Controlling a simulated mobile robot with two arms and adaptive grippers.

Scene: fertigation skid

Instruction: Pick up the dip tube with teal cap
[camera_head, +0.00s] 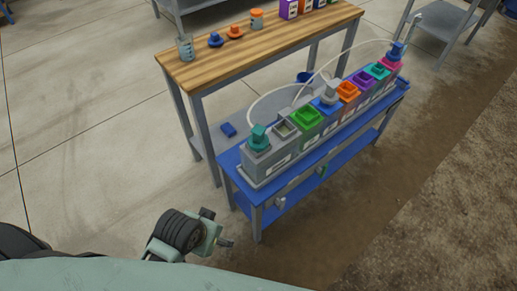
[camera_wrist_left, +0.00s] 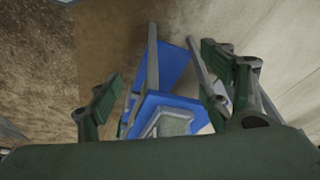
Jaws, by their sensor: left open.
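The teal cap of the dip tube (camera_head: 259,134) sits on top of the grey tank at the near left end of the blue bench in the head view. The tube below the cap is hidden. A pale hose loops up behind it. My left gripper (camera_head: 218,228) is low in front of the bench, to the left of and below the cap in the picture, and apart from it. In the left wrist view my gripper (camera_wrist_left: 160,65) shows spread, empty fingers. A grey-green box shape lies beyond them; I cannot make out the cap there. My right gripper is not in view.
The blue bench (camera_head: 240,182) carries a row of tanks with coloured openings and a blue-capped piece (camera_head: 397,50) at its far end. A wooden table (camera_head: 205,70) behind holds a glass jar (camera_head: 185,47) and coloured caps. Floor left of the bench is clear.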

